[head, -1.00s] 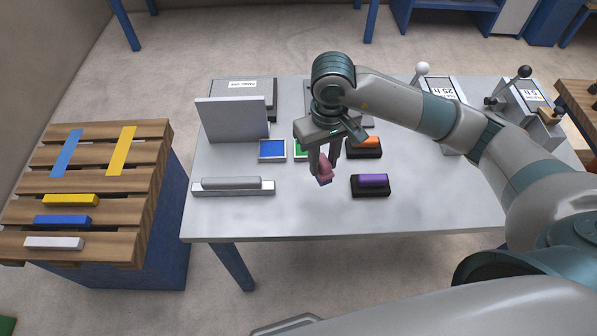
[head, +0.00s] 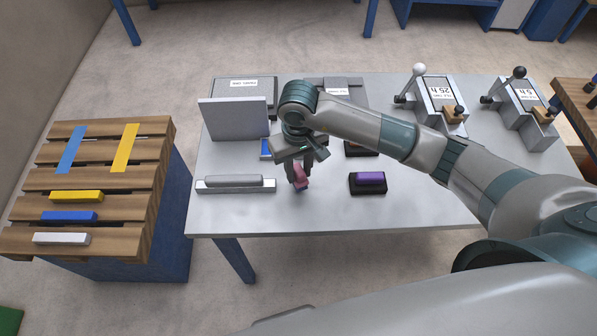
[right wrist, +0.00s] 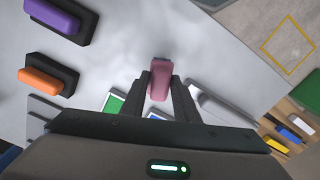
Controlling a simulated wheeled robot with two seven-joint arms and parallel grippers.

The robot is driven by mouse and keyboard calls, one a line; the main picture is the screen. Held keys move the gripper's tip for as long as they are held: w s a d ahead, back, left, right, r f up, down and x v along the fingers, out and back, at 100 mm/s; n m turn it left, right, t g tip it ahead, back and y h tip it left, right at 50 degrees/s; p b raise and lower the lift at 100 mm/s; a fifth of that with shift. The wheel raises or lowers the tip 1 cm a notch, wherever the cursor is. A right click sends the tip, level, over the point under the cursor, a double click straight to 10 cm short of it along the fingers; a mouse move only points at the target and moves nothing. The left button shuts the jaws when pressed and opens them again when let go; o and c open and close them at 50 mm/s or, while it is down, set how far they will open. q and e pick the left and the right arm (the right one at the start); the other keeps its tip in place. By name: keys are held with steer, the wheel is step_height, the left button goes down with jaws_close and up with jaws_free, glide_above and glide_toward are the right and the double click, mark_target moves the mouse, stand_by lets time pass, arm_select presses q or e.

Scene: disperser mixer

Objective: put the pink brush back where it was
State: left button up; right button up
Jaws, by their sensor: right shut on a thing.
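The pink brush (head: 300,177) is held between the fingers of my right gripper (head: 299,172), above the front left part of the grey table (head: 330,219). In the right wrist view the pink brush (right wrist: 160,79) sits between the two dark fingertips of the right gripper (right wrist: 161,84). The brush looks tilted in the head view. Whether its lower end touches the table is hard to tell. My left gripper does not show.
A purple brush (head: 370,178) rests on a black holder to the right. An orange brush (right wrist: 46,82) on its holder shows in the right wrist view. A long grey bar on a base (head: 235,184) lies to the left. The table's front is clear.

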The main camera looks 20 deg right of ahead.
step_height(320, 180, down, 2)
steer(key=shift+f+p, duration=0.1)
steer(key=shift+p, duration=0.35)
steer(key=shift+f, duration=0.1)
steer(key=shift+f+b, duration=0.1)
steer(key=shift+b, duration=0.2)
steer(key=o, duration=1)
